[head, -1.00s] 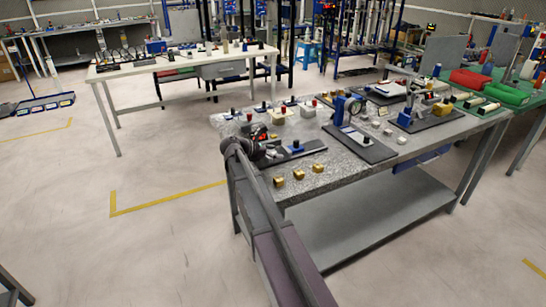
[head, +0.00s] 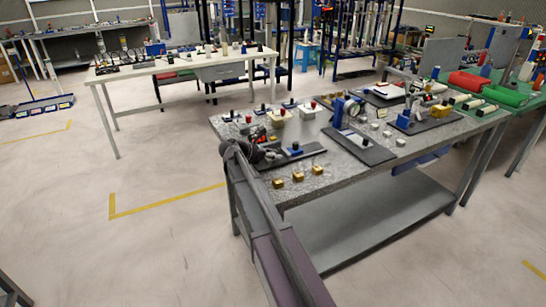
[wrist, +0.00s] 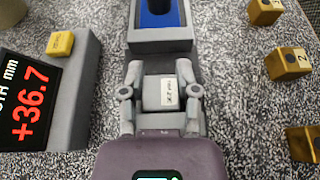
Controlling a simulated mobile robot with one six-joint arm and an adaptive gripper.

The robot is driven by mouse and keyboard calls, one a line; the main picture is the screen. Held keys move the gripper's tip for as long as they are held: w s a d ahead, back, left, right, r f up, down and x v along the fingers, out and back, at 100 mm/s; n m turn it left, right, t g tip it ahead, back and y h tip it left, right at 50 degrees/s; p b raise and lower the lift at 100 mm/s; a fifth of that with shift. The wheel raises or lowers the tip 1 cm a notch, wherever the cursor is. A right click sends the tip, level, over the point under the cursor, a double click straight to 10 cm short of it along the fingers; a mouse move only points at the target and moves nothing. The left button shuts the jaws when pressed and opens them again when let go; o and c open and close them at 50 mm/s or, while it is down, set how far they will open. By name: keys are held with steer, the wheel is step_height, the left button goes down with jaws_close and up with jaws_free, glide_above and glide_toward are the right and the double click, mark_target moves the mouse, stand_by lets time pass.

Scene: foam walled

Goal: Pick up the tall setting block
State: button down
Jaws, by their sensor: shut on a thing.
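A grey block with a small white label (wrist: 160,92) sits between the fingers of my gripper (wrist: 162,85) in the wrist view. The fingers press on it from both sides, so my gripper is shut on it. The label is too small to read. In the head view my gripper (head: 262,154) is a dark shape low over the near left part of the speckled bench (head: 240,190), and the block is hidden there. I cannot tell whether the block touches the bench.
A grey fixture with a blue insert (wrist: 157,20) lies just beyond my gripper. A display reading +36.7 (wrist: 30,100) stands close on the left. Brass blocks (wrist: 287,63) stand in a row on the right. Dark plates with gauges (head: 360,146) fill the bench further right.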

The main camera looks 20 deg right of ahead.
steer(key=shift+r, duration=0.2)
step_height(320, 180, up, 3)
steer(key=p, duration=0.3)
steer(key=shift+f, duration=0.1)
steer(key=s+d, duration=0.3)
steer(key=d, duration=0.1)
steer(key=s+d+r+p, duration=0.1)
steer(key=s+d, duration=0.3)
steer(key=s+d+p, duration=0.1)
steer(key=s+d, duration=0.2)
steer(key=shift+s+d+r, duration=0.4)
step_height(320, 180, up, 9)
steer(key=p, duration=0.8)
steer(key=shift+p, duration=0.4)
steer(key=shift+f, duration=0.15)
